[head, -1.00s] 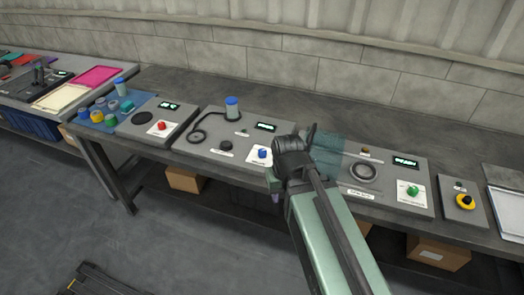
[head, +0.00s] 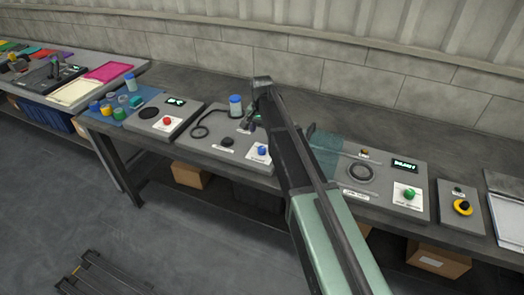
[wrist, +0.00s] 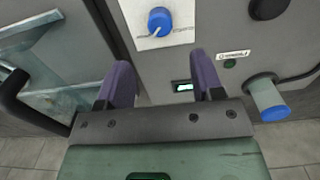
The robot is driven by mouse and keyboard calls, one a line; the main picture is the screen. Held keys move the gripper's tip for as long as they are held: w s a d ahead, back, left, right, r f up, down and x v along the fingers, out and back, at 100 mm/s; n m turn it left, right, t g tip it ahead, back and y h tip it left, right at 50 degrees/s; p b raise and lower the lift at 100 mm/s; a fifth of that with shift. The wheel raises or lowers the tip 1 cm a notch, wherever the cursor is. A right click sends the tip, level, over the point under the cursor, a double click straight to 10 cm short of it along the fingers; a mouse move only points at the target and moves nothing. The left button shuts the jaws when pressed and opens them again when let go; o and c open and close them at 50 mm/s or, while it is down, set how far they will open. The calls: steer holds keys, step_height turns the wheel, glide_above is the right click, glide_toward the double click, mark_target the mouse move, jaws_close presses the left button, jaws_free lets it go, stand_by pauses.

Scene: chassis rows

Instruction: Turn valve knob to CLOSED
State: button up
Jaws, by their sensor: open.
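The blue valve knob (head: 262,151) sits on a white label plate at the right front of a grey panel. In the wrist view the blue knob (wrist: 160,21) is near the top, with small lettering on both sides of it that I cannot read surely. A white mark shows on the knob's face. My gripper (wrist: 160,66) is open and empty, its two purple fingers apart with panel visible between them. In the head view my gripper (head: 250,122) is above the panel, behind the knob, and partly hidden by my arm.
A blue-capped cylinder (head: 235,106) with a black hose stands on the same grey panel (head: 200,143). A lit display (wrist: 183,86) shows between the fingers.

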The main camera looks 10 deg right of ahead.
mark_target(262, 148)
step_height(262, 148, down, 10)
steer(key=b, duration=0.8)
steer(key=shift+r, duration=0.35)
steer(key=c, duration=0.9)
